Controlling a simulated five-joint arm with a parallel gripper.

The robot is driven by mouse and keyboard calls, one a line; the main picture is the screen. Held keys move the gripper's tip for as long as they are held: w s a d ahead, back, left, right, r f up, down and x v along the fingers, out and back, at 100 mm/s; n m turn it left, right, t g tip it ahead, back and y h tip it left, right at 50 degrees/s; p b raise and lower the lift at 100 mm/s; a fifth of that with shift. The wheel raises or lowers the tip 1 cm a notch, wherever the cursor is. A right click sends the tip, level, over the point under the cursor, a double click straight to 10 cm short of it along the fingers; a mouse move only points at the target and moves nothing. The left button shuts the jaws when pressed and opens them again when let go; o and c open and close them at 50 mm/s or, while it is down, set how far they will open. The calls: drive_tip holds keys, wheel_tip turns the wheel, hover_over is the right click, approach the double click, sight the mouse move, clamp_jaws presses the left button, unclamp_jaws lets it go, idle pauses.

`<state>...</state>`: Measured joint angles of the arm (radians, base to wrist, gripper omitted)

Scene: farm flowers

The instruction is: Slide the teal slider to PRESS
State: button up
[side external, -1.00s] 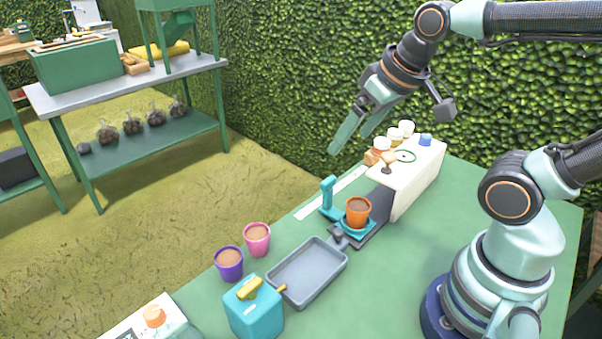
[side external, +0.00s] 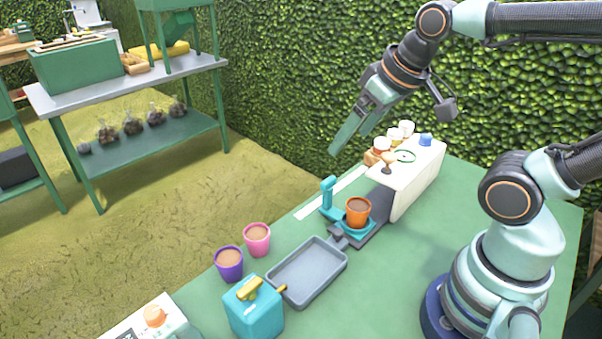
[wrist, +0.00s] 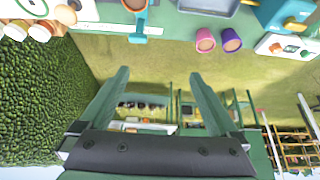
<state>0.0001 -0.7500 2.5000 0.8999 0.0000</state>
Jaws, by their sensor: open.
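The teal slider (side external: 329,199) has an upright handle and a round holder carrying an orange pot (side external: 358,211) filled with brown soil. It sits on a dark grey track (side external: 376,232) beside the white machine box (side external: 420,180). In the wrist view the slider's teal handle (wrist: 138,37) shows at the top, beyond my fingers. My gripper (side external: 352,142) is open and empty, raised above the back edge of the table, up and to the right of the slider handle in the side view. It also shows open in the wrist view (wrist: 158,75). No PRESS label is legible.
A grey tray (side external: 307,272), a teal box with a yellow handle (side external: 253,308), a pink pot (side external: 257,239) and a purple pot (side external: 229,263) stand left of the track. Air around my gripper is clear.

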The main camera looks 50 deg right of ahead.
idle(0.4)
drive_tip(key=shift+c, duration=0.8)
drive_tip(key=g, duration=0.6)
approach(329, 179)
wheel_tip(329, 179, down, 9)
drive_tip(key=shift+s+r, duration=0.1)
drive_tip(key=shift+r, duration=0.05)
clamp_jaws()
